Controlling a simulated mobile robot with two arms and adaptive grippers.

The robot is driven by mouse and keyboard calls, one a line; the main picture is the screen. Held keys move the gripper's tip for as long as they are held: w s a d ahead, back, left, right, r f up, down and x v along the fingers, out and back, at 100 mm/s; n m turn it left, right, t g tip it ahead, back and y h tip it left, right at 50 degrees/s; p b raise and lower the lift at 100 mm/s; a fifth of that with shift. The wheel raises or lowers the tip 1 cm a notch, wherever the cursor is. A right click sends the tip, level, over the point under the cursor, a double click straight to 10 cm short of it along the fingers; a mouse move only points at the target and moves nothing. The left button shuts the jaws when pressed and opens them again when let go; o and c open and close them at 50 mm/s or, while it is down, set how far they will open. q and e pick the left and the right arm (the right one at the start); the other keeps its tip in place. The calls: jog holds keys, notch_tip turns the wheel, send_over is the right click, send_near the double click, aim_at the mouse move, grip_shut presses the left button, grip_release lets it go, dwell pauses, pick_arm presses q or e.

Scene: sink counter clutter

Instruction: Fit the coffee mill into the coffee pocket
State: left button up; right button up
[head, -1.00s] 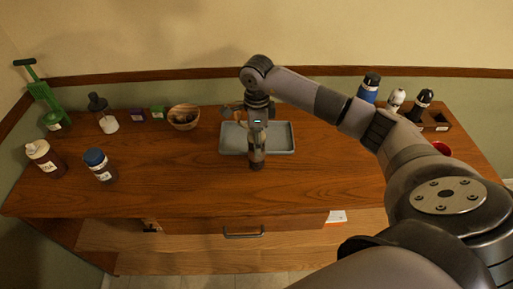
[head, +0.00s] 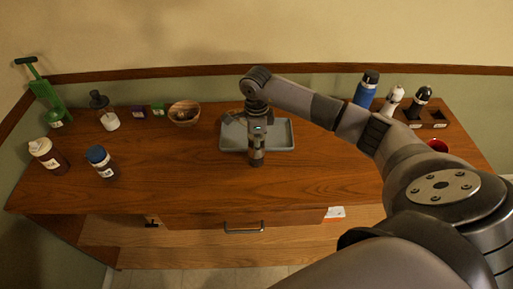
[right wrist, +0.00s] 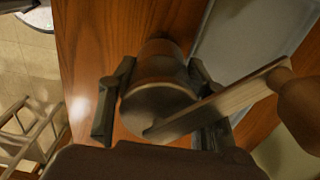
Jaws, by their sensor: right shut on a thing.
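The coffee mill (head: 256,159) is a dark cylinder held upright in my right gripper (head: 257,143), over the front edge of the grey tray in the head view. In the right wrist view the mill (right wrist: 160,88) sits between the two fingers of my right gripper (right wrist: 160,100), which is shut on it. Its crank arm and brown knob (right wrist: 298,98) stick out to the right. A dark wooden box with compartments (head: 440,125) stands at the back right; I cannot tell which compartment is the coffee pocket. My left gripper is not in view.
The grey tray (head: 287,148) lies behind the mill. A blue bottle (head: 366,92), a white bottle (head: 391,102) and a black bottle (head: 417,106) stand near the box, with a red bowl (head: 438,146) in front. Several containers and a wooden bowl (head: 184,113) are left. The counter's front is clear.

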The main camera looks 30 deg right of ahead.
grip_shut()
jog(key=shift+r, duration=0.1)
jog(key=shift+w+r, duration=0.1)
jog(key=shift+r, duration=0.4)
notch_tip(320, 180, up, 12)
jog(key=b, duration=0.4)
jog(key=shift+r, duration=0.2)
notch_tip(320, 180, up, 6)
jog(key=shift+r, duration=0.25)
